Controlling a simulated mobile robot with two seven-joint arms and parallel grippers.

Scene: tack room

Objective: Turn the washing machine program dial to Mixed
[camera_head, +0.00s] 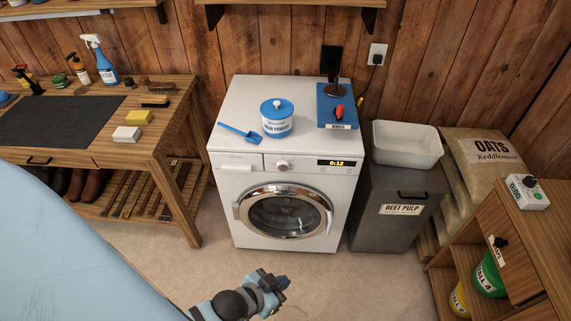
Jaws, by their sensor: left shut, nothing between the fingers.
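The white washing machine (232,194) stands against the wood wall in the middle of the view, with its round door closed. Its program dial (282,165) is a small pale knob on the front panel, left of a lit display (337,163) reading 0:12. The dial's markings are too small to read. My left gripper (278,281) is shut and empty, low in front of the machine above the floor, well below the dial and apart from it. My right gripper is not in view.
A blue-lidded tub (277,124), a blue scoop (239,133) and a blue board (325,110) are on the machine's top. A wooden bench (160,147) stands left, a grey beet pulp bin (380,225) right. The floor (361,275) ahead is clear.

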